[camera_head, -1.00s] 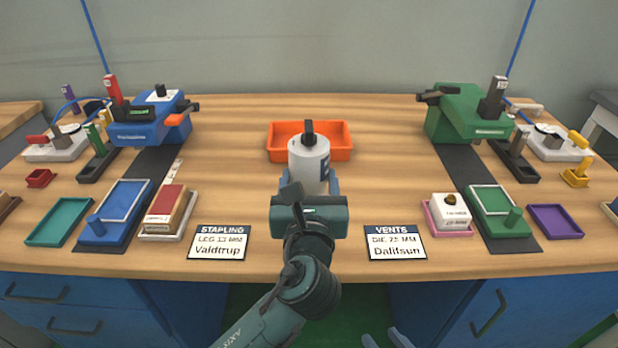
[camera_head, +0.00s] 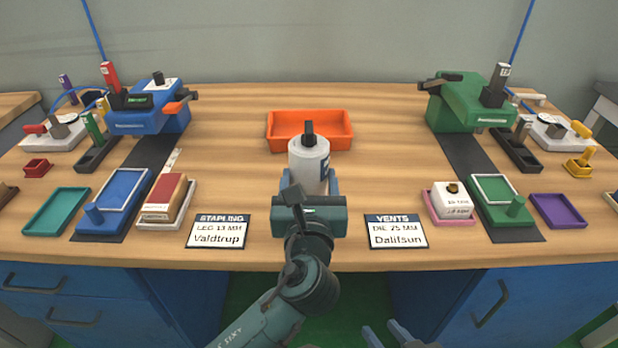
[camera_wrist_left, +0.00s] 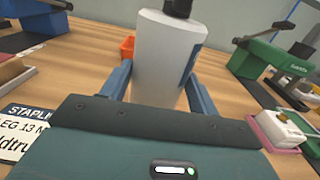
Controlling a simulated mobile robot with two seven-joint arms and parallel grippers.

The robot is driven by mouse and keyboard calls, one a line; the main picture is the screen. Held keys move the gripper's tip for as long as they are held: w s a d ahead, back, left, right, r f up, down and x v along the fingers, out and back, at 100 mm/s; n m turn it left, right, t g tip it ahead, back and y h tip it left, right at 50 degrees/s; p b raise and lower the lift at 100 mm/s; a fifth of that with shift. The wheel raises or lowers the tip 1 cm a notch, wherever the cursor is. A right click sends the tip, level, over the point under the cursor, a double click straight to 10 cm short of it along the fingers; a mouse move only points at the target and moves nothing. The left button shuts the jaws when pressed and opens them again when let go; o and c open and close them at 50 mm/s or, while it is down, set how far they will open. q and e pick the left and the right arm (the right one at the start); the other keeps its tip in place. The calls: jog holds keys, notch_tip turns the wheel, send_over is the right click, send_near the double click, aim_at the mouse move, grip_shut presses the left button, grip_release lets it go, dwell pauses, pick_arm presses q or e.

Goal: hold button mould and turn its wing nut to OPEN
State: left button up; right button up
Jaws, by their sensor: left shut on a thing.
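My left gripper (camera_head: 309,187) is shut on a white bottle-like cylinder (camera_head: 309,168) with a black upright top piece and a blue mark on its right side. Its two blue fingers clasp the cylinder from both sides in the left wrist view, where the white cylinder (camera_wrist_left: 166,62) stands about upright. No wing nut or OPEN mark can be read on it, and I cannot tell whether it is the button mould. My right gripper (camera_head: 386,332) shows only its blue fingertips at the bottom edge of the head view, spread apart and empty.
An orange tray (camera_head: 310,147) lies behind the cylinder. A blue machine (camera_head: 150,118) stands left and a green machine (camera_head: 470,105) right. Cards (camera_head: 217,232) and (camera_head: 396,232) lie at the front edge, beside small trays and blocks.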

pick_arm(q)
jog(key=shift+f, duration=0.5)
jog(key=shift+f+b, duration=0.55)
jog(key=shift+f, duration=0.2)
jog(key=shift+f+b, duration=0.35)
jog(key=shift+f, duration=0.3)
